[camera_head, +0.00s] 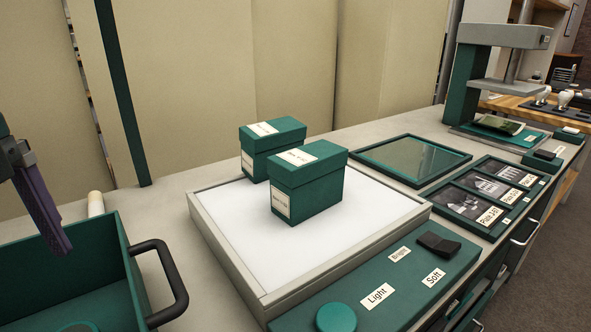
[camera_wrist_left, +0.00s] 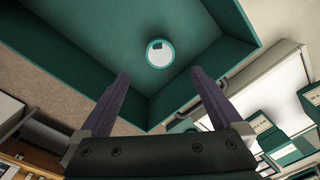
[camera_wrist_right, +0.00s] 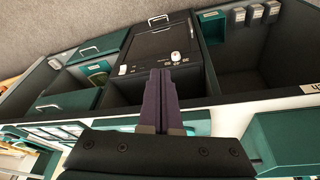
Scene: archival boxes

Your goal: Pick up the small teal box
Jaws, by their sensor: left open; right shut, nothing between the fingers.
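Two lidded teal boxes with white labels stand upright on a white light panel: a rear box (camera_head: 262,163) and a front box (camera_head: 318,194). The front one looks slightly larger, but it is also nearer, so I cannot tell which is smaller. My left gripper (camera_head: 58,250) is at the far left, above a teal tray and well apart from both boxes. In the left wrist view my left gripper (camera_wrist_left: 160,78) is open and empty. My right gripper (camera_wrist_right: 160,72) is shut and empty in the right wrist view, and is not in the head view.
The teal tray (camera_head: 122,245) with a black handle (camera_head: 178,275) stands left of the light panel (camera_head: 225,250). A teal control strip (camera_head: 375,310) with a round knob (camera_head: 336,317) lies in front. A framed glass plate (camera_head: 412,160) and labelled photo plates (camera_head: 490,188) are right.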

